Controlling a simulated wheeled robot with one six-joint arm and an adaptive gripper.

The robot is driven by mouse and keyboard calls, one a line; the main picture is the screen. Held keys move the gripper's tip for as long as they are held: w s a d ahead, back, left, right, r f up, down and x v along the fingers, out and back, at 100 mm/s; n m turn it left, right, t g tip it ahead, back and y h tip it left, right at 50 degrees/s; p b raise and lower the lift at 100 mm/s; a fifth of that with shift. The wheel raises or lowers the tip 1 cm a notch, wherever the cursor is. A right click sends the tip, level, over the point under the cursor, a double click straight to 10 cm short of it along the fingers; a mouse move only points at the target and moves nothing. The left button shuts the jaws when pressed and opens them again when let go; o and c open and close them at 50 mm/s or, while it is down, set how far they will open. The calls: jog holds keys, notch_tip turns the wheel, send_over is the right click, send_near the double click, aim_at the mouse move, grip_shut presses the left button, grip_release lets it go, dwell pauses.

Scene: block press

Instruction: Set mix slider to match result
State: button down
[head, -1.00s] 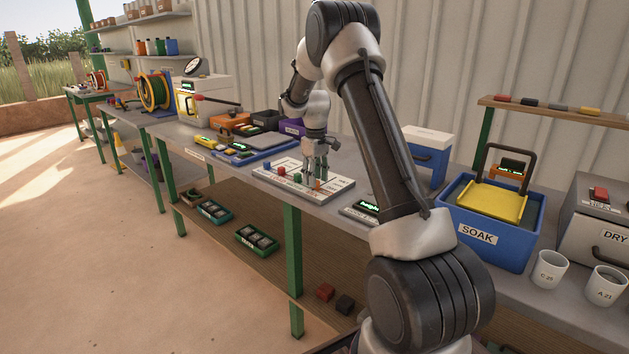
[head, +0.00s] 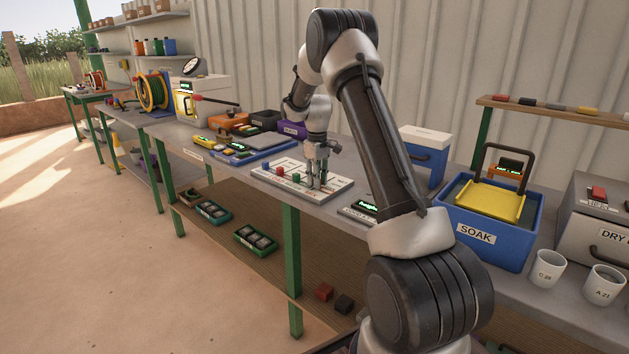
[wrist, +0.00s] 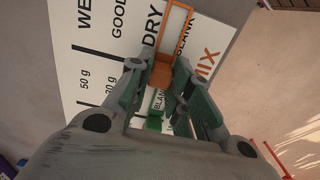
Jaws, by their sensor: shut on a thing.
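A white board (head: 340,190) with printed labels lies flat on the bench, and its surface also shows in the wrist view (wrist: 100,75). The orange mix slider knob (wrist: 161,72) sits at the lower end of an orange-outlined track beside the orange word MIX. My gripper (wrist: 159,68) is shut on this knob, one finger on each side. In the head view my gripper (head: 316,186) is down at the board's right part and hides the orange knob. Blue (head: 266,167), red (head: 281,172) and green (head: 296,178) knobs stand on the board to the left.
A lit green display (head: 367,207) sits just right of the board, partly behind my arm. A blue SOAK tub (head: 487,247) stands farther right, with white cups beyond. A blue tray (head: 235,156) lies left of the board.

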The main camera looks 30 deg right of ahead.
jog(key=shift+w+d, duration=0.2)
jog(key=shift+d, duration=0.3)
jog(key=shift+w+d, duration=0.2)
jog(key=shift+d, duration=0.3)
jog(key=c, duration=1.3)
grip_release()
notch_tip(320, 180, up, 12)
